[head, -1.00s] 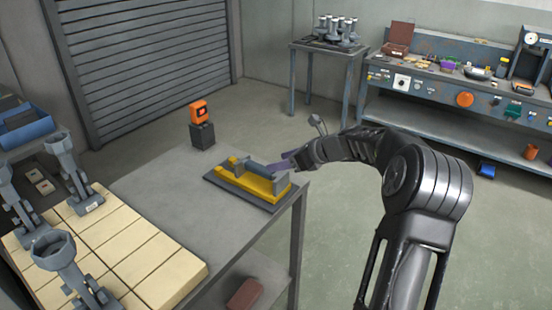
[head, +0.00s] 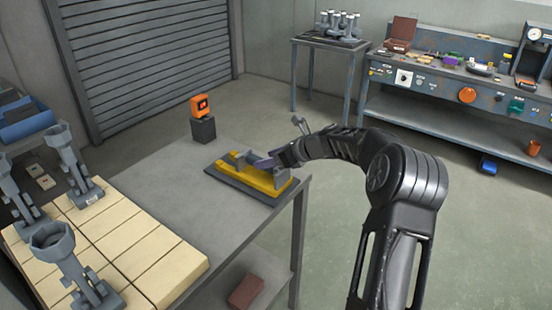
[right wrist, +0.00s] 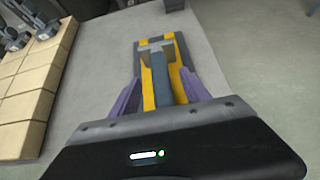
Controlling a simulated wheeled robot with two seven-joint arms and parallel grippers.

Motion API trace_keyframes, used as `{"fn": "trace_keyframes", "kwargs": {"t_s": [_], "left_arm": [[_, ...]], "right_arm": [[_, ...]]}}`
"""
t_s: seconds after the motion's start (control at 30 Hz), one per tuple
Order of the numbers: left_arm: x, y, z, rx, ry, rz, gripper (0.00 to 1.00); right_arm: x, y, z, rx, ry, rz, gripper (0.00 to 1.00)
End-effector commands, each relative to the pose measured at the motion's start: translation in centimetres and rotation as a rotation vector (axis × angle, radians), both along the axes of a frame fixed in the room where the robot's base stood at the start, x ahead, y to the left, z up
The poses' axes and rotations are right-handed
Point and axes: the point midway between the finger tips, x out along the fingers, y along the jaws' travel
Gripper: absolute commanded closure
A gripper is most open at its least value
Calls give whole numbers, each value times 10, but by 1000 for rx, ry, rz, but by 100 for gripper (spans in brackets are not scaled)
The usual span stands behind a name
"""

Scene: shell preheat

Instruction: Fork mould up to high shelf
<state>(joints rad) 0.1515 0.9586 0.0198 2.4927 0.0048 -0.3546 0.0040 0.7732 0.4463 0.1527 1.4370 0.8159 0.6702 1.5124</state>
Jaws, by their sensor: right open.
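A grey piece (head: 244,160), which I take for the mould, lies in a yellow cradle (head: 240,178) on a dark base near the table's right edge. In the right wrist view, the grey piece (right wrist: 160,75) runs lengthwise over the yellow cradle (right wrist: 181,85). My right gripper (head: 264,163) reaches in from the right over the cradle's right end. Its purple fingers are open, one on each side of the grey piece's near end in the right wrist view (right wrist: 160,95); contact cannot be told. My left gripper is out of view. I cannot single out a high shelf.
Several upright grey forked pieces (head: 75,265) stand on tan blocks (head: 150,262) at left. An orange device (head: 200,105) on a dark block stands behind the cradle. The grey tabletop (head: 165,185) between is clear. A cluttered bench (head: 440,75) stands at the back right.

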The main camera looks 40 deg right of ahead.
Motion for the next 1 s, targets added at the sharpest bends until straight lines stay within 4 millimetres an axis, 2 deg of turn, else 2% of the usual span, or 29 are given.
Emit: {"fn": "trace_keyframes", "kwargs": {"t_s": [0.4,0.83,1.0], "left_arm": [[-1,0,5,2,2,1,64],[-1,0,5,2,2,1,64],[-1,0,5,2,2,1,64]], "right_arm": [[29,8,-21,-1,0,-1,45],[33,9,-24,-1,0,-1,45],[33,9,-24,-1,0,-1,58]]}}
